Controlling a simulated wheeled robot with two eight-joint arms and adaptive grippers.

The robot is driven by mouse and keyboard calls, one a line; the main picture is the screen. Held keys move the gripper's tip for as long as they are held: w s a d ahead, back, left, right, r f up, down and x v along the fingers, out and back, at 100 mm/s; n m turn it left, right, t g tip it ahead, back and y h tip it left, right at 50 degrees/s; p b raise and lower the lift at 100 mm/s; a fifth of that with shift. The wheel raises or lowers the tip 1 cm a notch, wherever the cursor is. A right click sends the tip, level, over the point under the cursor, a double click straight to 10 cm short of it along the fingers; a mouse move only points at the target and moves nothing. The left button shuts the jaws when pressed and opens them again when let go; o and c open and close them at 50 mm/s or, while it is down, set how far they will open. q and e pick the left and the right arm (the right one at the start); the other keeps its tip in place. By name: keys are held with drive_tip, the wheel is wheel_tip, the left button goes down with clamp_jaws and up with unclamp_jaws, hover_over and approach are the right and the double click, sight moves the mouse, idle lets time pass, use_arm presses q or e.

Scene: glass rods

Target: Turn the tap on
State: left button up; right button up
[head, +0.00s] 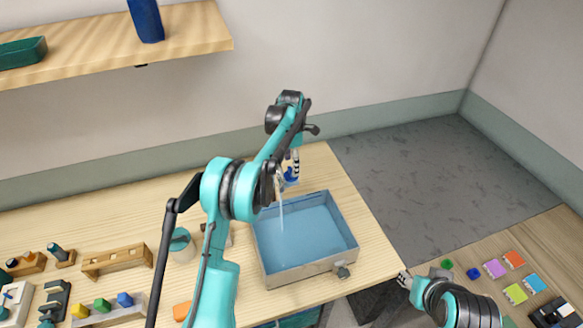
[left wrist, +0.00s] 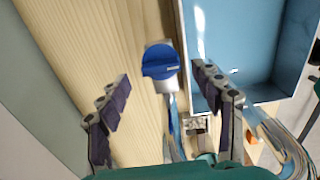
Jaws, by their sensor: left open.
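The tap's blue knob (left wrist: 160,62) stands beside the blue basin (head: 305,238); the knob also shows in the head view (head: 291,175). My left gripper (left wrist: 161,78) is open, with one finger on each side of the knob and visible gaps between them. In the head view my left gripper (head: 294,156) points down over the tap, partly hidden by its arm. A thin pale streak (head: 281,212), which looks like running water, drops into the basin. My right gripper (head: 404,279) is at the lower right, away from the tap; its jaws are too small to read.
Wooden racks (head: 113,260) and several small coloured blocks lie on the table at left. A teal cup (head: 180,240) stands left of the basin. A shelf (head: 110,45) holds a blue vessel (head: 146,20) and a green tray (head: 22,53). Coloured tiles (head: 515,293) lie on the right table.

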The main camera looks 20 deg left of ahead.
sight(291, 170)
use_arm(q)
wheel_tip(291, 170, up, 10)
drive_tip(key=shift+f, duration=0.25)
idle(0.3)
drive_tip(key=s+d+r+m+t, duration=0.15)
drive_tip(key=s+r+m, duration=0.25)
drive_tip(key=s+m, duration=0.6)
drive_tip(key=s+d+r+m+t, duration=0.1)
drive_tip(key=s+r+m+t, duration=0.4)
drive_tip(key=s, duration=0.8)
drive_tip(key=s+d+f+m, duration=0.1)
drive_tip(key=s+f+m, duration=0.8)
drive_tip(key=s, duration=0.5)
wheel_tip(291, 170, down, 15)
drive_tip(key=m+b, duration=0.1)
drive_tip(key=b, duration=1.3)
drive_tip(key=shift+s+d+r+t, duration=0.15)
drive_tip(key=shift+t, duration=0.2)
